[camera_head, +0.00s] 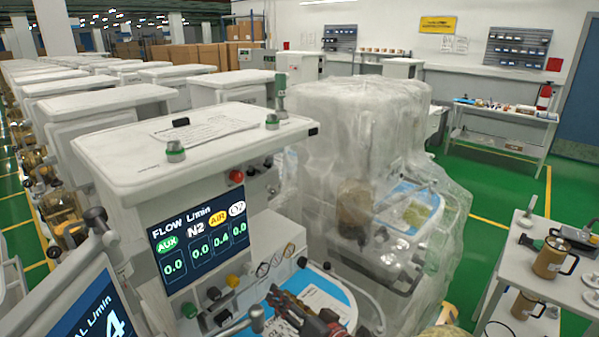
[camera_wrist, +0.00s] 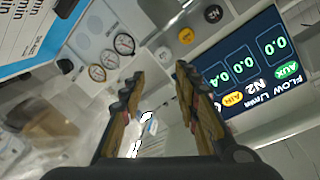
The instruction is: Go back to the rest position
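My gripper (camera_wrist: 160,80) shows in the wrist view with its two ridged fingers apart and nothing clearly held between them. In the head view, my gripper (camera_head: 302,316) is at the bottom middle, in front of the nearest anaesthesia cart (camera_head: 130,150) and over its blue-edged work surface (camera_head: 335,290). The cart's flow screen (camera_head: 200,243) is lit and reads AUX, N2, AIR and O2. In the wrist view the same screen (camera_wrist: 245,65) appears upside down at the right. Round gauges (camera_wrist: 124,43) and knobs lie beyond the fingertips. Whether the fingers touch anything is unclear.
A plastic-wrapped cart (camera_head: 355,140) stands close behind and right. A white side table (camera_head: 545,270) with brown mugs is at the right edge. Rows of carts (camera_head: 100,100) fill the left. Green floor (camera_head: 490,195) is free between the wrapped cart and the back bench (camera_head: 500,128).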

